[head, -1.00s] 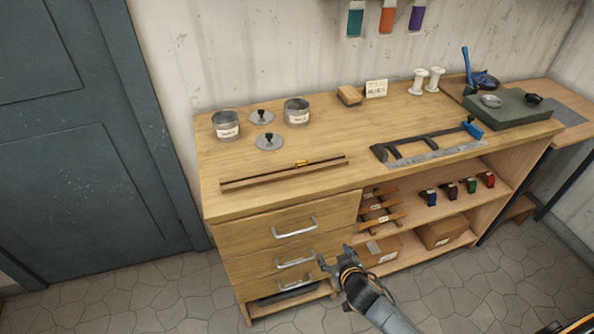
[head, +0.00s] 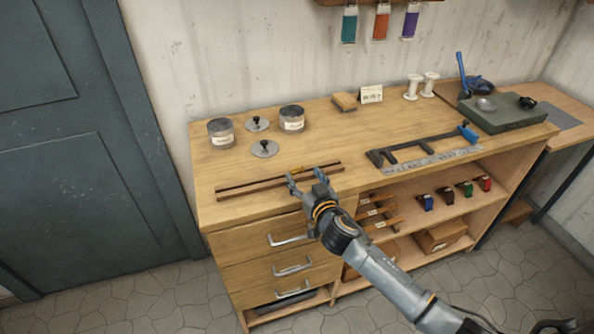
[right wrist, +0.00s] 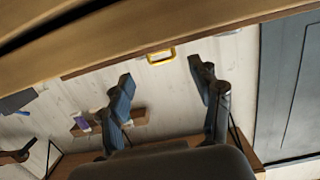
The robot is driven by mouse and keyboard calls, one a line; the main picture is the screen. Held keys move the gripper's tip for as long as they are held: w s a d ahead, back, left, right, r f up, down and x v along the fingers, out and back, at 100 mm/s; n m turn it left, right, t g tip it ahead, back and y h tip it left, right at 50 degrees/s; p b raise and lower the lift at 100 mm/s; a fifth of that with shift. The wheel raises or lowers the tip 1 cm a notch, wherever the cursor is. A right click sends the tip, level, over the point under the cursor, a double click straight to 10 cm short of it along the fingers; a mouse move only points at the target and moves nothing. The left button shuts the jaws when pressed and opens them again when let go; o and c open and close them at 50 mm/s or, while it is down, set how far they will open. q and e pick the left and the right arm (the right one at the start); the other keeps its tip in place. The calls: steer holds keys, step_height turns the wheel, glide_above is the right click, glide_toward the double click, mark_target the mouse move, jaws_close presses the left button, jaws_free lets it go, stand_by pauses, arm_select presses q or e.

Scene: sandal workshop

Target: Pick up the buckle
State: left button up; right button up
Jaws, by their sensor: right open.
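The buckle (right wrist: 161,55) is a small yellow rectangular ring. In the right wrist view it shows just beyond my fingertips, between their lines, at the edge of a wooden strip. My left gripper is not in view.
On the wooden bench (head: 225,168) stand two labelled tins (head: 220,132) (head: 292,119) with lids (head: 264,149) beside them. A black frame tool (head: 420,146) and a metal ruler (head: 440,159) lie to the right. A sanding block (head: 344,101) stands behind.

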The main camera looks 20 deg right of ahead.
mark_target(297, 169)
steer(key=shift+w+a+f+p, duration=0.1)
steer(key=shift+w+f+p, duration=0.1)
steer(key=shift+w, duration=0.65)
steer(key=shift+w+a+f+p, duration=0.1)
steer(key=shift+w+f, duration=0.05)
steer(key=shift+w, duration=0.75)
steer(key=shift+w+a+f+p, duration=0.1)
steer(key=shift+w+f, duration=0.1)
steer(key=shift+w, duration=0.65)
steer(key=c, duration=0.9)
